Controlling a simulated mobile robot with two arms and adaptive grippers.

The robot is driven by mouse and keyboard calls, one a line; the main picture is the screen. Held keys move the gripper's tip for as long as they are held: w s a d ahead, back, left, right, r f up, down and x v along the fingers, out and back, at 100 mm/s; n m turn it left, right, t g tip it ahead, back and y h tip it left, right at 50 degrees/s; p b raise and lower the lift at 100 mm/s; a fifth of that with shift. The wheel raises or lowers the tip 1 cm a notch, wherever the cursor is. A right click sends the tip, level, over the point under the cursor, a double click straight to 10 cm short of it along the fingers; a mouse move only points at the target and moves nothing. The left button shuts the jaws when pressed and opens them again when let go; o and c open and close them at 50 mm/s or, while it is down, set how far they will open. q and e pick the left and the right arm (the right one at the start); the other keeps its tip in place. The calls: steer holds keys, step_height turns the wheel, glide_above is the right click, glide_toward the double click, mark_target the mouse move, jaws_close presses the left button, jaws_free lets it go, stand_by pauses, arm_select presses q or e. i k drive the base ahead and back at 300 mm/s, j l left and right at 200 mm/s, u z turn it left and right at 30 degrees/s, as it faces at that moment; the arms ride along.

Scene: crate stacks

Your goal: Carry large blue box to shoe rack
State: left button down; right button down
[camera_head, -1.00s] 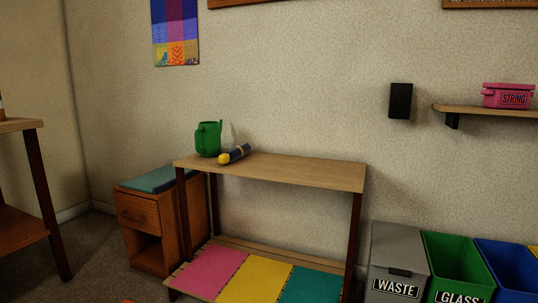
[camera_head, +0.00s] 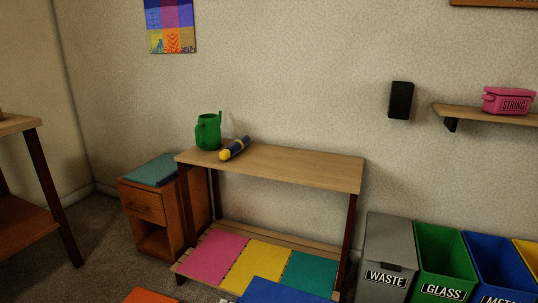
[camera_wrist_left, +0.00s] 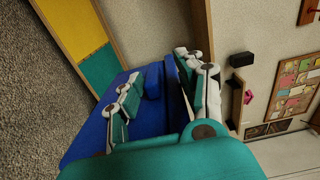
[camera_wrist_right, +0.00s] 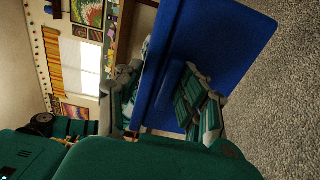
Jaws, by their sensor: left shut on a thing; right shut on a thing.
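The large blue box (camera_head: 275,291) shows at the bottom edge of the head view, mostly cut off. In the left wrist view my left gripper (camera_wrist_left: 155,92) is shut on the wall of the blue box (camera_wrist_left: 84,140). In the right wrist view my right gripper (camera_wrist_right: 165,97) is shut on the wall of the blue box (camera_wrist_right: 232,45). Neither gripper shows in the head view. The shoe rack (camera_head: 270,165) stands ahead against the wall, with a wooden top and a low shelf with pink (camera_head: 212,262), yellow (camera_head: 256,268) and teal (camera_head: 309,273) panels.
A green watering can (camera_head: 208,131) and a blue-yellow flashlight (camera_head: 235,148) are on the rack's top. A small cabinet (camera_head: 145,207) stands left of it, a grey waste bin (camera_head: 385,257) and other bins right. A table (camera_head: 40,190) is at far left. An orange thing (camera_head: 150,296) shows at the bottom.

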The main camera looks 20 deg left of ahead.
mark_target(304, 165)
steer(key=i+j+z, duration=0.1)
steer(key=i+j, duration=0.3)
steer(key=i+j+z, duration=0.1)
steer(key=i+j, duration=0.25)
steer(key=j, duration=0.25)
